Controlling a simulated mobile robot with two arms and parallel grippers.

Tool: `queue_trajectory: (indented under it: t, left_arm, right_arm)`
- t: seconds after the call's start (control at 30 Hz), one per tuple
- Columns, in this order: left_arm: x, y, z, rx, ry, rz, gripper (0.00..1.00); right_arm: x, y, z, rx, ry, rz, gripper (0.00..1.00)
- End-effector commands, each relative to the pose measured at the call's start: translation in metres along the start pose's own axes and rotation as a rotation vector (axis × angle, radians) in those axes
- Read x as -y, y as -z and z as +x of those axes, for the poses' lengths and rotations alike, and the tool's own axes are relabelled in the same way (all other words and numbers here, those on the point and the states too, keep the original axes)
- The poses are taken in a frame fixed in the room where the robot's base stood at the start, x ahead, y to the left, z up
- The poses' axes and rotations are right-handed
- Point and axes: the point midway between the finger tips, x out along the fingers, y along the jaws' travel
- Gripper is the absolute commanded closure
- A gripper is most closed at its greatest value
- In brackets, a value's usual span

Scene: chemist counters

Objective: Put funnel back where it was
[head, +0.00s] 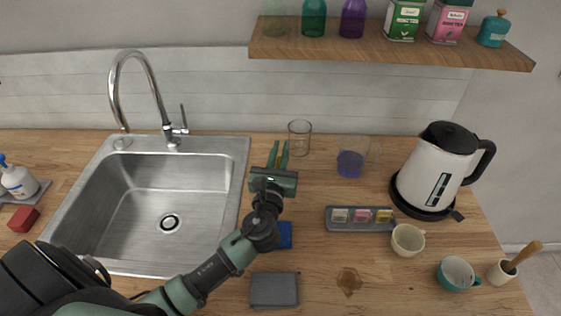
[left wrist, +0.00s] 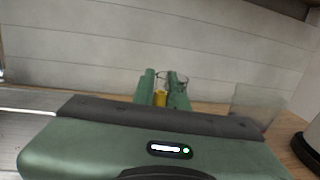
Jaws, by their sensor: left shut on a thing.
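My left gripper (head: 278,155) points toward the back of the counter, between the sink and the kettle. In the left wrist view its two green fingers (left wrist: 163,92) stand close together on a small yellow piece (left wrist: 160,99). The piece is mostly hidden, and I cannot tell whether it is the funnel. No funnel shape shows clearly in the head view. A clear empty glass (head: 299,138) stands just beyond the fingertips, slightly to the right. My right gripper is not in view.
A steel sink (head: 243,165) with a tap (head: 172,130) lies left. A jug with purple liquid (head: 350,165), a tray of small blocks (head: 361,227), a kettle (head: 437,170) and cups (head: 408,240) stand right. A shelf (head: 390,52) hangs above.

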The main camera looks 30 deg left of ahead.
Motion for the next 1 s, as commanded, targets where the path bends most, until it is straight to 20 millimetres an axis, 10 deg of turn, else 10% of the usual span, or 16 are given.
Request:
queue_trajectory:
  t: [0.6, 0.7, 1.0]
  left_arm:
    - [0.0, 0.037, -0.003, -0.001, 0.0, 0.0, 1.0]
    - [0.0, 0.036, -0.003, -0.001, 0.0, 0.0, 0.65]
    - [0.0, 0.035, -0.003, -0.001, 0.0, -0.001, 0.65]
  right_arm:
    - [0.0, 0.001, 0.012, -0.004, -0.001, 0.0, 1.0]
    - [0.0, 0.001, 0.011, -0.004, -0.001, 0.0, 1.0]
    - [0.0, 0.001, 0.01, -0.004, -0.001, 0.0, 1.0]
